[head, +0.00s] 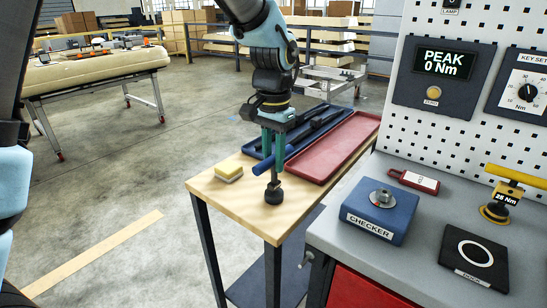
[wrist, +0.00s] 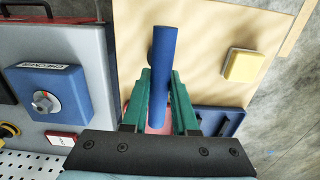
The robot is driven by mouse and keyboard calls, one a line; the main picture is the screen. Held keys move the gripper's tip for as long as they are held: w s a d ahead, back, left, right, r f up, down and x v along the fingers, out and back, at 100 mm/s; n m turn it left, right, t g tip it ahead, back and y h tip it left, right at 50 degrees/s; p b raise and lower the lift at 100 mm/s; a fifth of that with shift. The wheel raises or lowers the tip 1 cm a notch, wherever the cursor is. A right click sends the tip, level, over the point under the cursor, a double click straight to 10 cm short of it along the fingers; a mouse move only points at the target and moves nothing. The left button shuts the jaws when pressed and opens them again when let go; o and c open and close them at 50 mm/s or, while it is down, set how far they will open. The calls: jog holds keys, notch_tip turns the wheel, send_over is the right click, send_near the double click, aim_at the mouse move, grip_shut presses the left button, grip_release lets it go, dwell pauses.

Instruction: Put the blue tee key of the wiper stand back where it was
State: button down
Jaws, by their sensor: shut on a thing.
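The blue tee key (head: 287,151) has a blue cross bar, with a dark shaft and round dark foot below it. My gripper (head: 273,163) is shut on the blue bar, its teal fingers pointing down over the near end of a wooden table. The foot is at or just above the wood; I cannot tell whether it touches. In the wrist view the blue bar (wrist: 163,65) lies lengthwise between the fingers (wrist: 160,85), and its shaft is hidden. I cannot make out a labelled wiper stand.
A yellow sponge (head: 228,170) lies on the wooden table (head: 225,188). Behind the key are a blue tray (head: 252,148) with dark contents and a red tray (head: 345,146). The grey bench at right holds a blue checker (head: 378,218), a black dock (head: 473,256) and a yellow tee key (head: 514,177).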

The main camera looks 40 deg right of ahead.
jog(key=c, duration=0.7)
grip_release()
jog(key=shift+f, duration=0.1)
notch_tip(320, 180, up, 12)
jog(key=shift+r+b, duration=0.1)
jog(key=shift+b, duration=0.65)
jog(key=shift+w, duration=0.1)
